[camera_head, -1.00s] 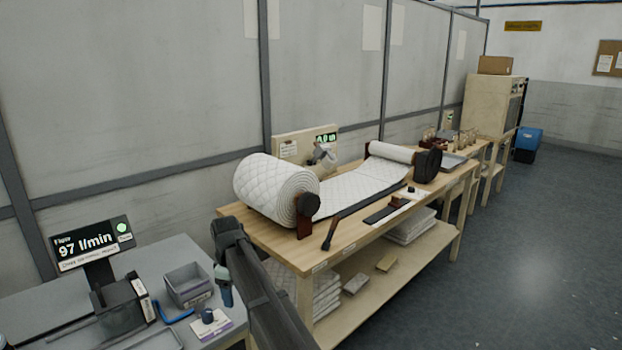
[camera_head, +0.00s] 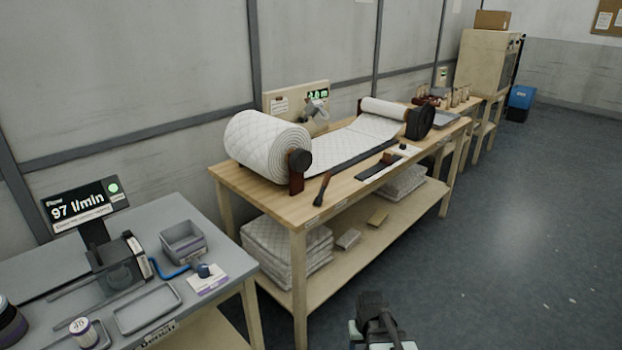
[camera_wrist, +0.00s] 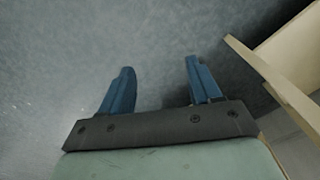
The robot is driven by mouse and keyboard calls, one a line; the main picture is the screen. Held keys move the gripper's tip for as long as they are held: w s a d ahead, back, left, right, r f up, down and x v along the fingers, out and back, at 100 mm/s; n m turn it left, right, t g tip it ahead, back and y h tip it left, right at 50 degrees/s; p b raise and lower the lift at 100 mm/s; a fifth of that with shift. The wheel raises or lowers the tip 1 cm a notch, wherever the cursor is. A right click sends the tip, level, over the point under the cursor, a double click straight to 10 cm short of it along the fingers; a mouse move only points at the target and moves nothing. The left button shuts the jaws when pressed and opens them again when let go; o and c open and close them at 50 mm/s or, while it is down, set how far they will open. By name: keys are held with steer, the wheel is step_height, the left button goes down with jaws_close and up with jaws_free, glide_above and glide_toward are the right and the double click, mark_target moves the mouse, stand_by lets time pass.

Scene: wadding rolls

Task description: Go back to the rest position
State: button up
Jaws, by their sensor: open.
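My gripper (camera_wrist: 158,90) is open and empty in the wrist view. Its two blue fingers stand apart over bare grey floor. In the head view my arm's end shows at the bottom edge, right of centre, in front of the wooden table (camera_head: 243,182); the fingers cannot be made out there. A large white quilted roll (camera_head: 262,145) sits on a dark stand at the table's near end. Its wadding runs along the top to a smaller white roll (camera_head: 385,112) at the far end. My gripper is apart from both.
A grey bench (camera_head: 215,255) at left holds a flow display reading 97 l/min (camera_head: 85,203), a grey bin (camera_head: 183,241) and a tray (camera_head: 147,308). The table's lower shelf holds folded wadding (camera_head: 285,250). The floor (camera_head: 490,230) to the right is open. A table edge (camera_wrist: 270,75) shows in the wrist view.

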steer(key=s+f+g, duration=0.2)
steer(key=s+f, duration=0.5)
steer(key=s, duration=0.3)
steer(key=s+d+f+g, duration=0.1)
steer(key=s+f+g, duration=0.1)
steer(key=s+f, duration=0.5)
steer(key=s+f+g, duration=0.2)
steer(key=s+f, duration=0.5)
steer(key=s, duration=0.7)
steer(key=shift+s+d+f+m+g, duration=0.2)
steer(key=shift+s+d+m+g, duration=0.15)
steer(key=shift+m+g, duration=0.05)
